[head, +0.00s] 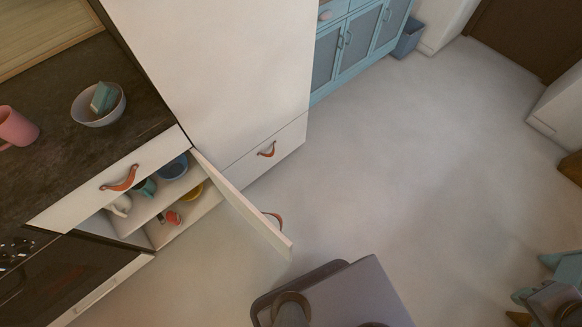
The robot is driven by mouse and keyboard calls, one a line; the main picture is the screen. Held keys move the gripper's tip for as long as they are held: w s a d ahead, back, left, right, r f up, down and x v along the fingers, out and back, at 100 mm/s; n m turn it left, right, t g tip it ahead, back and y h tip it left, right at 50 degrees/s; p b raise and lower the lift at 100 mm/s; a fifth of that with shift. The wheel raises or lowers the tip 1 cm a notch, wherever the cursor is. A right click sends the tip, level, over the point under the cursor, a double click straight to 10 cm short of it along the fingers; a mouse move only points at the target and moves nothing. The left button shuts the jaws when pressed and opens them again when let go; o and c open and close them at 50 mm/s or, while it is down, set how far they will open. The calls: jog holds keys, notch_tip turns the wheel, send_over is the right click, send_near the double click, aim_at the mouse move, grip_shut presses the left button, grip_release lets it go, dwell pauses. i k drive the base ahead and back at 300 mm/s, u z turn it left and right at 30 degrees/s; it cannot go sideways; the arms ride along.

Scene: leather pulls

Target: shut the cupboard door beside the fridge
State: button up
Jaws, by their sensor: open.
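The cupboard door (240,205) is a white panel standing wide open from the lower cabinet beside the tall white fridge (220,70). It is hinged on the fridge side and juts toward the floor; its orange-brown leather pull (273,219) shows partly behind its top edge. Inside the open cupboard (140,226) are a blue bowl (174,168), a yellow bowl (191,192) and several mugs. My gripper (545,298), dark grey, is partly in view at the bottom right corner, far from the door. It is open and touches neither door nor pull.
A drawer with a leather pull (120,179) is above the cupboard; a dark oven (60,280) is to its left. My grey base is close below the door's free edge. Teal and brown shapes lie around my gripper. The floor (410,170) right of the door is clear.

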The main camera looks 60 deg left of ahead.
aim_at(256, 217)
jog(key=i, duration=1.7)
jog(key=u, duration=4.8)
jog(key=i, duration=0.45)
jog(key=u, duration=0.3)
